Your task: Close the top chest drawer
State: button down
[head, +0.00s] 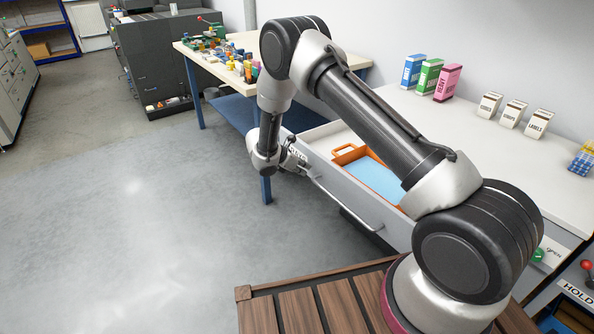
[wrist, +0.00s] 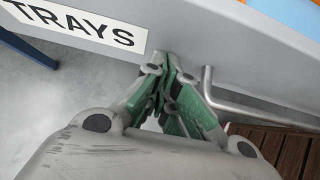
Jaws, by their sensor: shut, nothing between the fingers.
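The top chest drawer (head: 352,192) stands pulled out from the white-topped chest, and an orange tray with a blue inside (head: 343,150) lies in it. Its front also shows in the wrist view (wrist: 195,32), with a white TRAYS label (wrist: 90,25) at upper left. A grey bar handle (head: 347,208) runs along the front and shows at right in the wrist view (wrist: 250,113). My gripper (head: 304,168) is shut and empty at the drawer front, between label and handle. Its fingertips in the wrist view (wrist: 173,66) look very near the front; I cannot tell if they touch.
Small boxes (head: 430,77) stand on the chest top (head: 475,125) by the wall. A worktable (head: 185,50) with several coloured items stands behind the drawer. A wooden slatted surface (head: 300,305) is in the foreground. The floor at left is clear.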

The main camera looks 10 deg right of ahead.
jog(key=shift+d, duration=0.15)
jog(key=w+d, duration=0.4)
jog(key=d, duration=0.6)
jog(key=w+d, duration=0.4)
jog(key=d, duration=0.7)
jog(key=w+d, duration=0.5)
jog(key=d, duration=0.5)
jog(key=shift+d, duration=0.15)
jog(key=shift+w+d+r, duration=0.1)
jog(key=shift+w+d, duration=0.1)
jog(key=shift+d, duration=0.25)
jog(key=shift+d+r, duration=0.1)
jog(key=shift+a, duration=0.3)
jog(key=a, duration=0.1)
jog(key=s+a, duration=0.1)
jog(key=a, duration=0.2)
jog(key=shift+s+a+r, duration=0.25)
jog(key=shift+s+r, duration=0.15)
jog(key=v, duration=0.8)
jog(key=shift+s+a, duration=0.2)
